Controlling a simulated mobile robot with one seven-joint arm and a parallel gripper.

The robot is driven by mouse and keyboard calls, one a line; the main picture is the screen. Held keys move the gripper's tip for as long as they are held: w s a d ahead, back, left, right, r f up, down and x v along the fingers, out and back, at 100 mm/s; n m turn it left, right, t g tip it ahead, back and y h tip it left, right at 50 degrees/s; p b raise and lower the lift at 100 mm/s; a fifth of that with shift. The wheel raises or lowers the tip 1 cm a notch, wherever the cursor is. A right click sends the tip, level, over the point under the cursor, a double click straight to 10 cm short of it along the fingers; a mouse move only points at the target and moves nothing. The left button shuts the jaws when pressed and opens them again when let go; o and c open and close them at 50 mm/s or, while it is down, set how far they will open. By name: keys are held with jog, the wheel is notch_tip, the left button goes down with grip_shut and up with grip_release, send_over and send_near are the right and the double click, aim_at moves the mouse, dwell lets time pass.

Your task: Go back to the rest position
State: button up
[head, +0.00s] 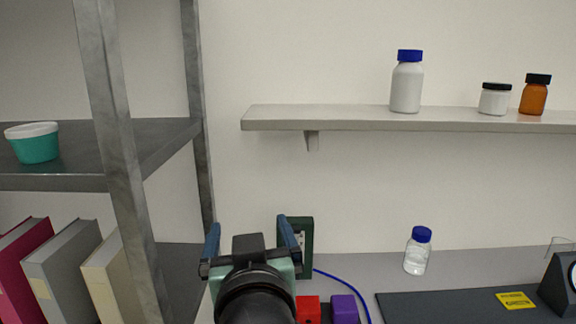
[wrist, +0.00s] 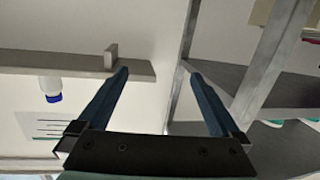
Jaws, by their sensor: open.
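My gripper (head: 246,240) is in the lower middle of the head view, in front of the wall and bench. Its two blue fingers are spread apart with nothing between them. In the wrist view, my gripper (wrist: 157,80) is also open and empty. That view looks upside down, with the wall shelf (wrist: 70,64) on the left and the metal rack (wrist: 262,75) on the right. Neither finger visibly holds anything.
The metal rack (head: 125,160) stands close on the left with a teal tub (head: 36,148) and binders (head: 68,270). The wall shelf (head: 300,118) carries several bottles. A clear bottle (head: 417,255), red block (head: 308,308), purple block (head: 344,308) and dark mat (head: 450,306) are on the bench.

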jog(key=s+d+m+h, duration=0.2)
jog(key=d+m+h, duration=0.1)
jog(key=d, duration=0.3)
jog(key=s+r+t, duration=0.5)
jog(key=s+r, duration=0.1)
jog(key=r, duration=0.6)
jog(key=s+a+r+t, duration=0.1)
jog(key=s+r+t, duration=0.4)
jog(key=r, duration=0.8)
jog(key=shift+s+r+n+t+p, duration=0.3)
jog(key=shift+s+t+p, duration=0.15)
jog(key=shift+s, duration=0.3)
jog(key=shift+f, duration=0.1)
